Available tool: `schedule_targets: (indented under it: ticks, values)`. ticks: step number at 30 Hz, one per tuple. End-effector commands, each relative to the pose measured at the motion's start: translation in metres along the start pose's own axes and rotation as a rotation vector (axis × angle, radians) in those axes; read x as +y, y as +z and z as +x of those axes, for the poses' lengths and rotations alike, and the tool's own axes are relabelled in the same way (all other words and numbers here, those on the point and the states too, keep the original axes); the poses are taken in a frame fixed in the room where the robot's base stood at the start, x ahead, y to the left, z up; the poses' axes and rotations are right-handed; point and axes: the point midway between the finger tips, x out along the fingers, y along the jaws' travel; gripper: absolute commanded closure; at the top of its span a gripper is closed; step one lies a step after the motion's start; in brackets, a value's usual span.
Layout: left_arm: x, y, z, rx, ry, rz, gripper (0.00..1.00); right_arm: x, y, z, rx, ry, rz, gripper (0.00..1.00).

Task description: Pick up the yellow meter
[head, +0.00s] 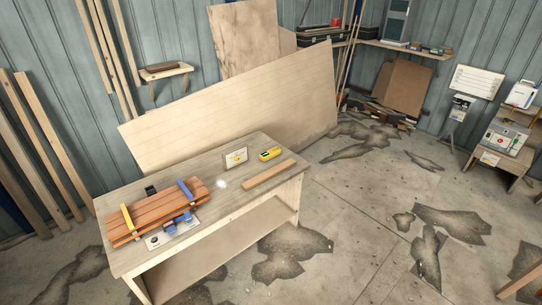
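The yellow meter (270,154) lies near the far right end of the wooden workbench (221,202). It is small, with a dark patch on its face. A small white card with a yellow mark (236,158) stands just to its left, apart from it. A light wood strip (269,174) lies in front of it along the bench's right part. Neither of my grippers shows in the head view.
Reddish-brown boards with yellow and blue clamps (157,209) fill the bench's left half. A large plywood sheet (240,108) leans behind the bench. A wooden stand with equipment (503,140) is at the far right. The cracked concrete floor right of the bench is open.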

Motion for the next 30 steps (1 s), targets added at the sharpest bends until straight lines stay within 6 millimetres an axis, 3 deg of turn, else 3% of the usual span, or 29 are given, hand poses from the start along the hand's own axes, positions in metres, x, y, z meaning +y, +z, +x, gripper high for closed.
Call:
schedule_targets:
  ticks: [8, 19, 30]
  values:
    - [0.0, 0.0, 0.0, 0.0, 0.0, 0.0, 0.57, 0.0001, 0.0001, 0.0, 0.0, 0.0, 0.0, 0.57]
    - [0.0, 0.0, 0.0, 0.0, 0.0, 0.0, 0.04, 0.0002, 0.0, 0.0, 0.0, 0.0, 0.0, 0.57]
    - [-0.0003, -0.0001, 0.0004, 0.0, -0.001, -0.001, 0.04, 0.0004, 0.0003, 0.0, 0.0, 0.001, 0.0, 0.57]
